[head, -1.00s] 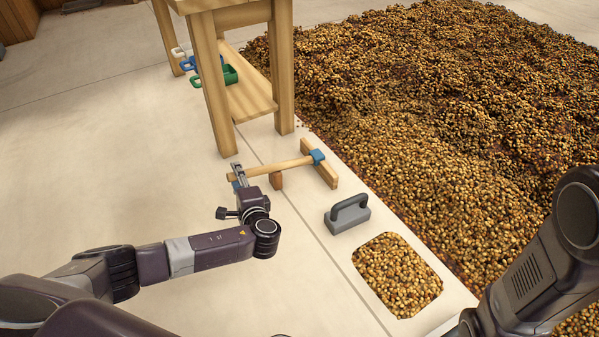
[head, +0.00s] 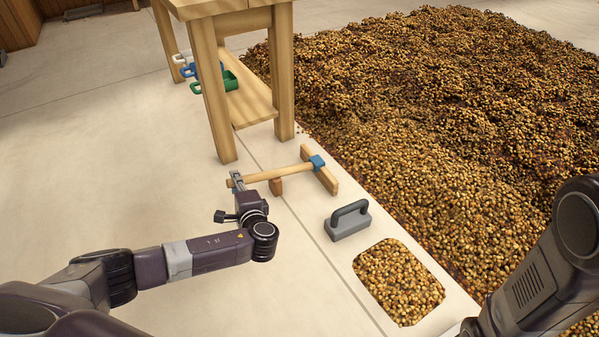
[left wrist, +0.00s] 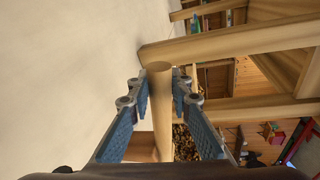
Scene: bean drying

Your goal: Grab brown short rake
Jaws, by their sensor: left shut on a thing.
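The brown short rake (head: 284,171) has a light wooden handle, a blue joint and a wooden crossbar head (head: 328,180). It lies along the pale floor in front of the wooden table, its handle end raised over a small brown block (head: 276,187). My left gripper (head: 238,181) is shut on the handle near its free end. In the left wrist view the handle (left wrist: 160,110) runs between the blue-padded fingers of my left gripper (left wrist: 160,88). My right arm shows at the right edge, but its gripper is out of view.
The wooden table (head: 208,90) stands just behind the rake, with green (head: 228,83) and blue scoops on its low shelf. A grey handled block (head: 347,221) and a patch of beans (head: 398,278) lie to the right. A large bean bed (head: 450,120) fills the right. Floor at left is clear.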

